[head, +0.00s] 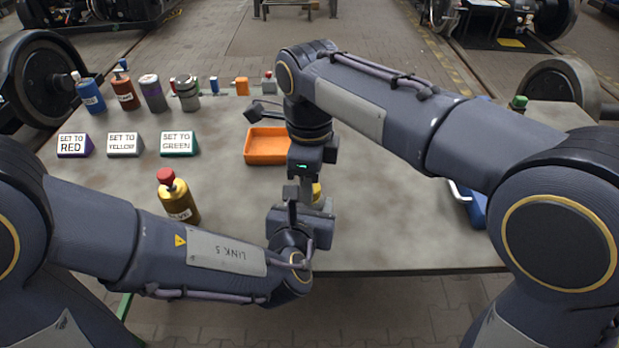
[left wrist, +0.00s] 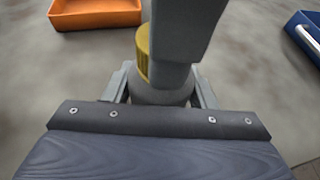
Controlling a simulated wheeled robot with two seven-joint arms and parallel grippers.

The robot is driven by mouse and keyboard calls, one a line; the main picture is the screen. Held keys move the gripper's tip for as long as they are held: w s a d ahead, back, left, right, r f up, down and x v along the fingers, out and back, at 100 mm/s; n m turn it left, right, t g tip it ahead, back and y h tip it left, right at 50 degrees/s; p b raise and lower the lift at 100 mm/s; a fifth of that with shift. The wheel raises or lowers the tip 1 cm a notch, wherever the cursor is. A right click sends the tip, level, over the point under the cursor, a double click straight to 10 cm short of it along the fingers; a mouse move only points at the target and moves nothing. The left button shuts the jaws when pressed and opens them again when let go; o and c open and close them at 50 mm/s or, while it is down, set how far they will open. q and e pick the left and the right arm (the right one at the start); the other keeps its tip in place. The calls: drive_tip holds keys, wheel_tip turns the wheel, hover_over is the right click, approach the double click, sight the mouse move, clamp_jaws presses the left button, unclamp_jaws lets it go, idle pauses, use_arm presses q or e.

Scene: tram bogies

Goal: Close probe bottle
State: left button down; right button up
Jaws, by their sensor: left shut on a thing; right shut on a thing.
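The probe bottle (left wrist: 160,96) is a grey body between the fingers of my left gripper (left wrist: 162,92) in the left wrist view. The left gripper is shut on it. A ribbed yellow cap (left wrist: 143,58) is right above the bottle's top, and it shows as a small yellow patch in the head view (head: 317,189). My right gripper (head: 309,184) points down from above and is shut on the cap. Its grey finger hides much of the cap in the left wrist view. I cannot tell whether the cap is seated or just touching.
An orange tray (head: 267,159) lies behind the grippers. A yellow bottle with a red cap (head: 178,198) stands to the left. Labelled blocks (head: 124,145) and several bottles (head: 153,93) line the back left. A blue tray (head: 477,208) is at the right.

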drive_tip(key=m, duration=0.5)
drive_tip(key=o, duration=1)
drive_tip(key=shift+s+r, duration=0.1)
wheel_tip(320, 180, up, 12)
drive_tip(key=shift+f, duration=0.1)
use_arm(q)
drive_tip(key=c, duration=0.5)
unclamp_jaws()
drive_tip(key=shift+s, duration=0.1)
